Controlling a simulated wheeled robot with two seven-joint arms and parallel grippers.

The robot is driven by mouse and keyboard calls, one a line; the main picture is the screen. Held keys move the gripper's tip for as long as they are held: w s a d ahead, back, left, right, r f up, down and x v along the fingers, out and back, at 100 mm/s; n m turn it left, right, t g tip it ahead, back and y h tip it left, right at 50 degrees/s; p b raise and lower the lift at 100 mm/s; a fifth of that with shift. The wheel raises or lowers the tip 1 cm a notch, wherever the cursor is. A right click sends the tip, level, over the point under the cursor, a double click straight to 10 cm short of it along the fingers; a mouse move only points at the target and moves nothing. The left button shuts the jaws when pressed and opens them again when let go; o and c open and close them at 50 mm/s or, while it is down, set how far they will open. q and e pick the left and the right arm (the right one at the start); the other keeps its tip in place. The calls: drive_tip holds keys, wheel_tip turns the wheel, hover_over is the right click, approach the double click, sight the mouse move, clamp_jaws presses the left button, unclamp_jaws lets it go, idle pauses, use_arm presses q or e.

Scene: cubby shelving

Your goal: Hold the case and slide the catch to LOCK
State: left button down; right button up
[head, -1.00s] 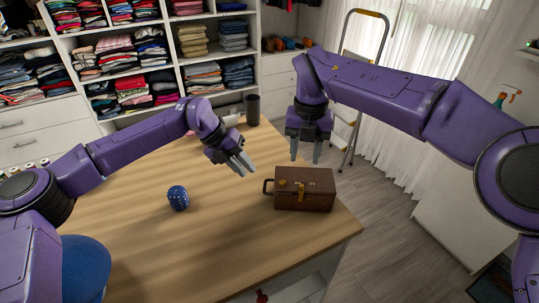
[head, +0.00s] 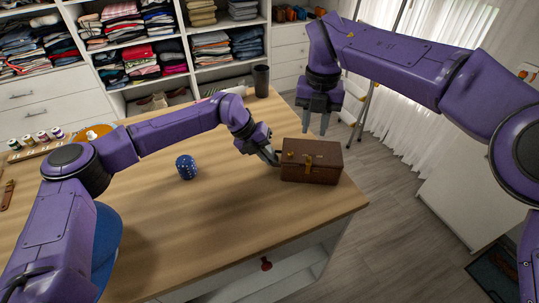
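The brown case (head: 312,171) stands upright at the right end of the wooden table. Its yellowish catch (head: 308,162) is on the front face; whether it is at LOCK is too small to read. My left gripper (head: 273,158) is at the case's left side, where its fingers cover the side handle. I cannot tell whether they are shut on it. My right gripper (head: 316,122) hangs above and behind the case, fingers down, apart and empty, not touching the case.
A blue die (head: 186,167) lies on the table left of the case. A dark cup (head: 261,81) stands at the back edge. Thread spools (head: 42,136) are at the far left. The table's front middle is clear; its right edge is close to the case.

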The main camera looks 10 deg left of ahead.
drive_tip(key=s+a+n, duration=0.1)
drive_tip(key=a, duration=0.1)
drive_tip(key=s+a+f+n+h, duration=0.1)
drive_tip(key=shift+s+a+f, duration=0.15)
drive_tip(key=shift+s+a, duration=0.2)
drive_tip(key=shift+s, duration=0.05)
clamp_jaws()
drive_tip(key=s+a+n+t+h, duration=0.1)
drive_tip(key=n, duration=1)
drive_tip(key=a+n+t+h, duration=0.1)
drive_tip(key=n+t+h, duration=0.1)
drive_tip(key=n, duration=0.9)
drive_tip(key=s+a+n+t+h, duration=0.1)
drive_tip(key=n+t, duration=0.1)
drive_tip(key=n, duration=1)
drive_tip(key=shift+s+a, duration=0.35)
